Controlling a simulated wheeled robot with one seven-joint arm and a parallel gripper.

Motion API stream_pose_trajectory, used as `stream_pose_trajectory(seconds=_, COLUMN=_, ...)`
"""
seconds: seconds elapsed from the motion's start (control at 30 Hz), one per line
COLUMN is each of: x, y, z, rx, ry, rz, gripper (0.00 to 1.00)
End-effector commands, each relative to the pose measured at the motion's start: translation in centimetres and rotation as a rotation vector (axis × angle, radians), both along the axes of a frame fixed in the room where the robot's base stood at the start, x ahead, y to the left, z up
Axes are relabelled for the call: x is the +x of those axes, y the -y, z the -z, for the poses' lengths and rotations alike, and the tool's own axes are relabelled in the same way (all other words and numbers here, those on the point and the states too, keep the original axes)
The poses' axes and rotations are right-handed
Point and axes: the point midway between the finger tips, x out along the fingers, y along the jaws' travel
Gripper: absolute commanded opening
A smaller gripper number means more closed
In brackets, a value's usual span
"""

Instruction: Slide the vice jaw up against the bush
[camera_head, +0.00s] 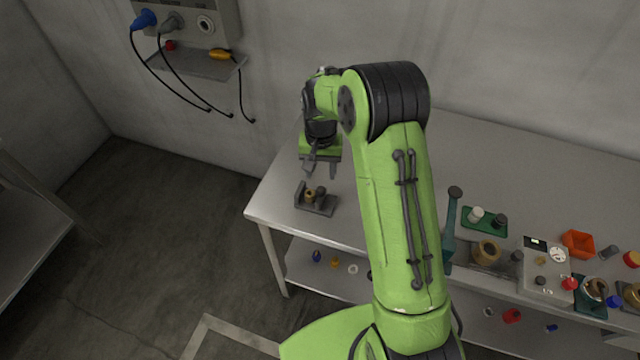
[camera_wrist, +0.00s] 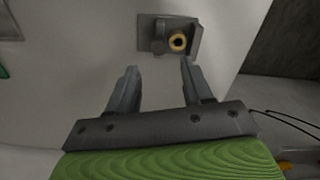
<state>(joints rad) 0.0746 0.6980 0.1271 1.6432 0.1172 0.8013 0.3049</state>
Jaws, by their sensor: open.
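The vice (camera_head: 317,207) is a small dark grey block near the left end of the table; it also shows in the wrist view (camera_wrist: 152,24). The brass bush (camera_head: 309,196) stands in it, seen in the wrist view as a golden ring (camera_wrist: 178,42) with a dark hole. A grey rounded part, which looks like the vice jaw (camera_head: 320,193), is beside the bush; in the wrist view the jaw (camera_wrist: 159,46) is left of the ring. I cannot tell whether they touch. My gripper (camera_head: 320,172) is open and empty above and behind the vice; its fingers (camera_wrist: 158,68) point toward it.
The table's left edge (camera_head: 262,192) is close to the vice. A teal lever tool (camera_head: 450,225), a green tray (camera_head: 484,229), an orange bin (camera_head: 578,244) and several small parts are farther right. A wall shelf (camera_head: 195,65) with hanging cables is at upper left.

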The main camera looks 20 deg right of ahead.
Motion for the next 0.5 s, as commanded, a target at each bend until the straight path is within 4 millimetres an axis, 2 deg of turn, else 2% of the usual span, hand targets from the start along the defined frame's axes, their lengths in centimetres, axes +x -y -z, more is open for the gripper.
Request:
stream_pose_trajectory(seconds=0.03, x=-0.1, y=0.0, z=1.4, rx=0.0, ry=-0.005, rz=0.0, gripper=0.5)
stream_pose_trajectory(seconds=0.2, x=-0.1, y=0.0, z=5.0, rx=0.0, ry=-0.003, rz=0.0, gripper=0.5)
stream_pose_trajectory(seconds=0.33, x=-0.1, y=0.0, z=6.5, rx=0.0, ry=-0.001, rz=0.0, gripper=0.5)
stream_pose_trajectory(seconds=0.5, x=0.0, y=0.0, z=6.9, rx=0.0, ry=0.001, rz=0.0, gripper=0.5)
